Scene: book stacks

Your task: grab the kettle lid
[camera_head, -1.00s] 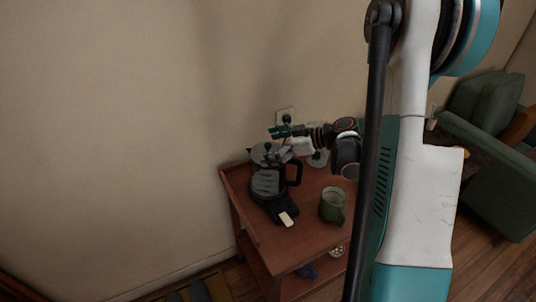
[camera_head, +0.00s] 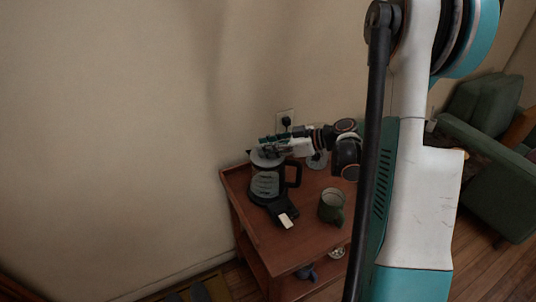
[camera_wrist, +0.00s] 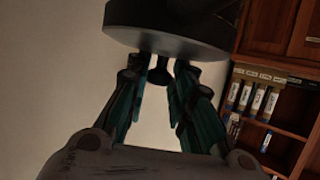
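The kettle (camera_head: 264,184) stands upright on its dark base on the wooden side table, with its black handle on the right. Its grey lid (camera_head: 262,161) sits on top. My gripper (camera_head: 266,143) is at the top of the kettle, just above the lid, reaching in from the right. In the wrist view the lid (camera_wrist: 170,38) fills the top as a dark disc. Its knob (camera_wrist: 160,74) sits between the two fingertips of my gripper (camera_wrist: 165,70). The fingers are apart, with a small gap visible on the knob's right side.
A green mug (camera_head: 332,207) stands on the table (camera_head: 290,245), right of the kettle. A wall outlet with a plug (camera_head: 286,121) is behind. A green armchair (camera_head: 495,160) is at the right. The wrist view shows a shelf with binders (camera_wrist: 255,100).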

